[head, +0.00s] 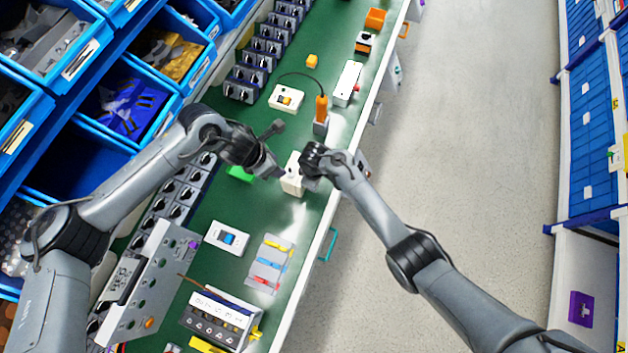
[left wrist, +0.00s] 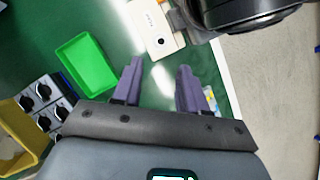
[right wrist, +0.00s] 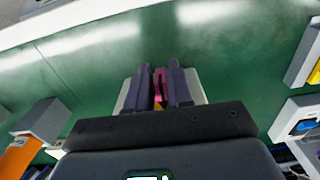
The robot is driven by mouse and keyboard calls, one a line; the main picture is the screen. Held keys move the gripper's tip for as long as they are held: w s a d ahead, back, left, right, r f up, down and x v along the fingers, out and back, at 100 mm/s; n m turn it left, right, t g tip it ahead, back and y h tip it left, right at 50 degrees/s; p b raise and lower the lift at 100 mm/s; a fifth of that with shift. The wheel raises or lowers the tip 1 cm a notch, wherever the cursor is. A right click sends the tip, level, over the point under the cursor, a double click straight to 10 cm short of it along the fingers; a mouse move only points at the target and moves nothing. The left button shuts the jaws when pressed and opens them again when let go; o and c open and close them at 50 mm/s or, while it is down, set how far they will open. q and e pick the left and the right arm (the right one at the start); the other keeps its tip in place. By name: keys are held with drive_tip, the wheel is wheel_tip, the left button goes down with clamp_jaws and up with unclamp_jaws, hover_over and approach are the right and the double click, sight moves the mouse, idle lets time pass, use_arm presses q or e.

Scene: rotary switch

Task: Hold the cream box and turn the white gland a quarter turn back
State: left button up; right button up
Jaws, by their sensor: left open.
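The cream box (head: 293,178) stands on the green bench, between my two grippers. In the left wrist view the cream box (left wrist: 152,28) has a dark round spot on its face and a small label. My left gripper (left wrist: 158,82) is open and empty, its fingers pointing toward the box and apart from it. My right gripper (right wrist: 162,88) is at the box's right side. Its fingers are close together with a narrow gap, where a pink and orange piece shows; pale box edges show on both sides. I cannot make out the white gland, which may be hidden by the right gripper.
A green tray (left wrist: 86,66) lies left of the box. A row of dark switch units (head: 180,195) lines the bench's left, beside blue bins (head: 130,100). An orange-handled tool (head: 321,108) and a white switch box (head: 287,98) are farther along. The bench's right edge is close.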

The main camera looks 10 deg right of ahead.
sight(288, 172)
clamp_jaws()
use_arm(q)
drive_tip(key=o, duration=0.3)
drive_tip(key=s+d+f+m+g+h, duration=0.2)
drive_tip(key=s+d+m+g, duration=0.1)
drive_tip(key=s, duration=0.1)
use_arm(e)
drive_tip(key=shift+s, duration=0.1)
use_arm(q)
drive_tip(key=w+a+r+m+t+y, duration=0.1)
drive_tip(key=w+a+r+m, duration=0.15)
drive_tip(key=w+a, duration=0.25)
drive_tip(key=shift+n, duration=0.35)
drive_tip(key=x, duration=0.7)
drive_tip(key=w+x, duration=0.1)
drive_tip(key=x, duration=0.2)
drive_tip(key=shift+d, duration=0.4)
